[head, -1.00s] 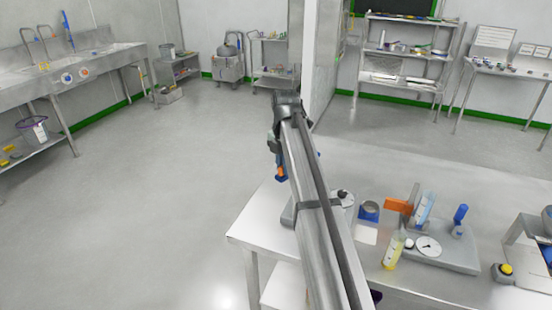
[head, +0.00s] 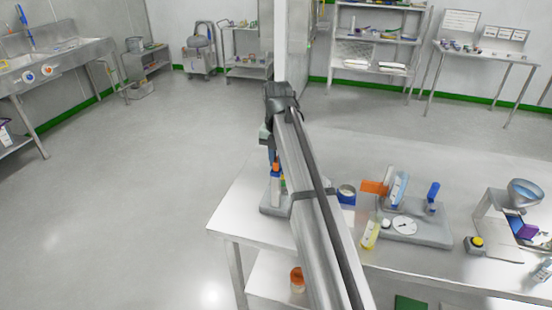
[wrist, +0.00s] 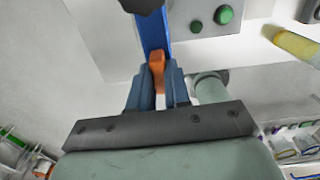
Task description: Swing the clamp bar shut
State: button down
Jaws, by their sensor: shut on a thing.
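In the wrist view a blue bar (wrist: 153,32), which looks like the clamp bar, runs up to a dark knob (wrist: 142,4) at the top edge. An orange piece (wrist: 156,62) sits at its near end. My gripper (wrist: 158,84) is shut on this orange piece, one finger on each side. In the head view my gripper (head: 268,140) is over the left part of the bench, partly hidden by my arm. A blue part (head: 275,190) shows below it, above a grey base. How far the bar is swung cannot be told.
A grey box with green buttons (wrist: 224,14) is beside the bar. On the steel bench (head: 238,210), a grey stand with a dial (head: 404,226), a yellow tube (head: 370,234) and a hopper device (head: 525,192) stand to the right. Open floor lies left.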

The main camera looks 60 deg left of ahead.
jog(key=shift+w+d+f, duration=0.15)
jog(key=shift+d, duration=0.05)
jog(key=c, duration=1.3)
grip_release()
jog(key=shift+o, duration=1.1)
jog(key=shift+a, duration=0.1)
notch_tip(320, 180, up, 14)
jog(key=shift+w+f, duration=0.1)
